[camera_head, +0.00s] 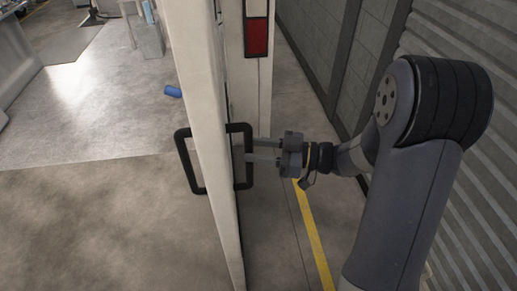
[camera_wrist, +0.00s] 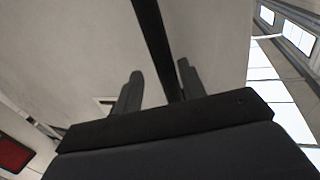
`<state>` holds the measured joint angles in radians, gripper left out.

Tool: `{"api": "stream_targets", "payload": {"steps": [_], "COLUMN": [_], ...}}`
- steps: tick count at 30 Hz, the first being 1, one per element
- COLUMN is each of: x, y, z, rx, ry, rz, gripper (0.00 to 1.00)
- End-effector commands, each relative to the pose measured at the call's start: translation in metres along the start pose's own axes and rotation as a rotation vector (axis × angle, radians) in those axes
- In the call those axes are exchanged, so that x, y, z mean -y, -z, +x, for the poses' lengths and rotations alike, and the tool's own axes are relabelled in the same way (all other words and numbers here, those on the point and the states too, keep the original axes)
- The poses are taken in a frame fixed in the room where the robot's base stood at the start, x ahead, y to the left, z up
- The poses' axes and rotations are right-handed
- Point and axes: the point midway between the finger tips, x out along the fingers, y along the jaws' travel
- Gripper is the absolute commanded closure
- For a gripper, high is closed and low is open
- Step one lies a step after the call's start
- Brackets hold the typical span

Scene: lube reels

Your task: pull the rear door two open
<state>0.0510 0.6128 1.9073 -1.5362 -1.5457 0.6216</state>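The white door (camera_head: 207,110) stands nearly edge-on in the head view, with a floor area visible on its left and a narrow gap on its right. A black loop handle sits on each face; the right one (camera_head: 249,170) is at my gripper (camera_head: 250,149). The gripper's two grey fingers point left at this handle and are spread apart. In the wrist view, the dark handle bar (camera_wrist: 155,40) runs between the fingers (camera_wrist: 158,75), closer to the right one, with a clear gap to the left one. The fingertips' contact with the bar cannot be told.
A white post with a red lamp (camera_head: 257,37) stands behind the door. A grey wall (camera_head: 335,50) and a corrugated shutter (camera_head: 465,225) flank my arm on the right. A yellow line (camera_head: 315,237) crosses the floor. A blue object (camera_head: 173,91) lies on the floor at left.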

Motion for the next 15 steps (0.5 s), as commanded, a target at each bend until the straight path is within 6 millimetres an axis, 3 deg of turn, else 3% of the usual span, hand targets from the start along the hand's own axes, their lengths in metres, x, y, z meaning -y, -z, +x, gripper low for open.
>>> {"api": "stream_targets", "payload": {"steps": [5,15], "x": [-0.001,-0.001], "y": [-0.001,-0.001], "z": [-0.019,-0.08], "rx": [0.0,0.0], "ry": [-0.005,-0.005], "rz": [-0.001,-0.001], "gripper": [0.61,0.61]}}
